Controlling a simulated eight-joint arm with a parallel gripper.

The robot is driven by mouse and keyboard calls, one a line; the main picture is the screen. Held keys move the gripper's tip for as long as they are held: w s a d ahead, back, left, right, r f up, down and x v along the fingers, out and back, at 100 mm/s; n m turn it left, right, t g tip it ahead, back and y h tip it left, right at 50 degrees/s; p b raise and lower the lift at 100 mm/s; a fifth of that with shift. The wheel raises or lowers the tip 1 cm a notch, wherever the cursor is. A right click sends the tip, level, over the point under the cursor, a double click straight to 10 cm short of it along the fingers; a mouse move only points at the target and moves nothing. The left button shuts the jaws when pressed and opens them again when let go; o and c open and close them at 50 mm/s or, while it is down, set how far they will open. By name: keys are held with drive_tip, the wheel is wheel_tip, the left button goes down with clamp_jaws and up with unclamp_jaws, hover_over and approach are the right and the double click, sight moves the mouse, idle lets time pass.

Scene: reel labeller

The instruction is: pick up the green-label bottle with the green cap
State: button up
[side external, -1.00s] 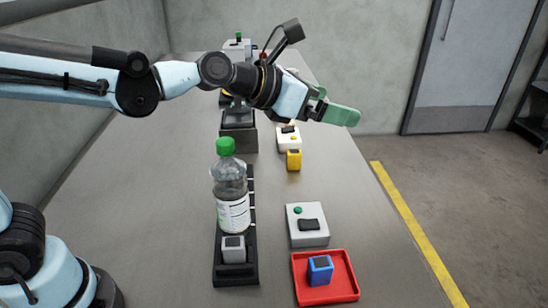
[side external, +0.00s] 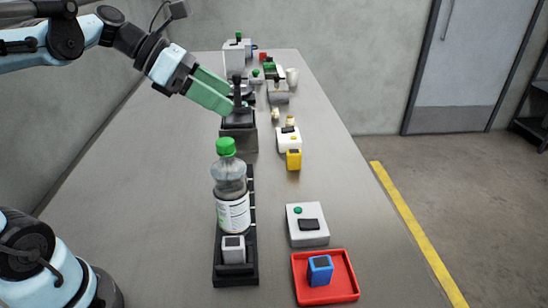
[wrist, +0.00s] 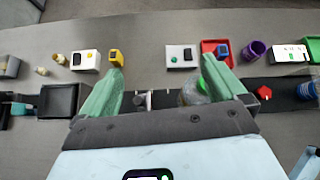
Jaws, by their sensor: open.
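The green-cap bottle (side external: 230,190) stands upright on a black rack in the side external view. It is clear, with a green cap and a white label that carries small print. In the wrist view the bottle (wrist: 196,92) shows between my fingers, towards the right one, which partly hides it. My gripper (side external: 222,93) has green fingers and is open and empty. In the side external view it is above and beyond the bottle, apart from it. In the wrist view my gripper (wrist: 160,75) has its fingers spread wide.
A black rack (side external: 250,262) holds a grey block (side external: 233,249). A red tray (side external: 343,288) with a blue block (side external: 320,268) lies at the front right. A grey box (side external: 307,225) and a yellow block (side external: 293,160) stand on the right. A dark machine (side external: 238,138) stands behind the bottle. The left table is clear.

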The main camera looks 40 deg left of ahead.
drive_tip(key=s+a+r+m+h, duration=0.2)
drive_tip(key=s, duration=0.3)
drive_tip(key=s+a+r+m+h, duration=0.2)
drive_tip(key=s, duration=0.3)
approach(229, 171)
drive_tip(key=a, duration=0.4)
drive_tip(key=shift+f+x, duration=0.15)
drive_tip(key=shift+x, duration=3.15)
drive_tip(key=shift+f+x, duration=0.2)
drive_tip(key=shift+x, duration=3.1)
drive_tip(key=shift+s, duration=0.1)
drive_tip(key=shift+a, duration=0.1)
clamp_jaws()
